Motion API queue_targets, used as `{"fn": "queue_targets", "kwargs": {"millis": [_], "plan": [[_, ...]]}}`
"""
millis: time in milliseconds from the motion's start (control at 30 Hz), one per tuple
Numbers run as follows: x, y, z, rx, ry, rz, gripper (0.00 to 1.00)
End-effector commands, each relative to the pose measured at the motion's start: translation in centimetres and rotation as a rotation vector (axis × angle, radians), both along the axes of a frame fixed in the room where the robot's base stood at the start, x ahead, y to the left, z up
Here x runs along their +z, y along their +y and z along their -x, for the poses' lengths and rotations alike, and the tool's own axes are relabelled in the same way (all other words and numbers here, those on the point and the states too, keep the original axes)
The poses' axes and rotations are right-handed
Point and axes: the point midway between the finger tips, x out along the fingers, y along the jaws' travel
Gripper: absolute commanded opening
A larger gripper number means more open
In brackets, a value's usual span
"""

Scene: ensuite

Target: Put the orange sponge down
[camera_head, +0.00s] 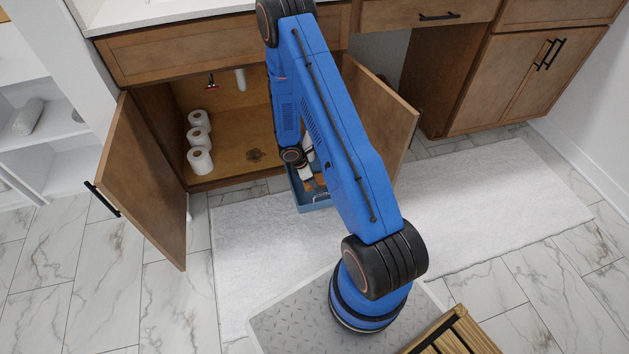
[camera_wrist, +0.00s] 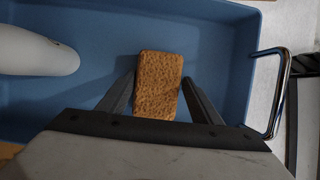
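The orange sponge (camera_wrist: 159,85) is a brown-orange, rough-faced block in the wrist view, just above or on the floor of a blue bin. Whether the sponge touches the bin floor is not clear. The blue bin (camera_head: 318,205) shows in the head view at the front of the open cabinet, and its wall shows in the wrist view (camera_wrist: 226,14).
A white rounded object (camera_wrist: 38,52) lies in the bin left of the sponge. A metal handle (camera_wrist: 276,92) is on the bin's right side. Cabinet doors (camera_head: 143,182) stand open on both sides. Paper rolls (camera_head: 199,160) stand inside at left. A white rug (camera_head: 490,195) covers the floor.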

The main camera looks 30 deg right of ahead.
Motion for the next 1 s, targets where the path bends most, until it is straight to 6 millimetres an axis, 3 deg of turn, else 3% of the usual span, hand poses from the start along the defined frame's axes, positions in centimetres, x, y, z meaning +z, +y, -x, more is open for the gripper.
{"fn": "queue_targets", "kwargs": {"millis": [467,1000], "plan": [[0.6,0.1,-0.1,-0.001,-0.003,0.001,0.69],[8.4,3.2,-1.0,0.001,-0.004,0.002,0.69]]}}
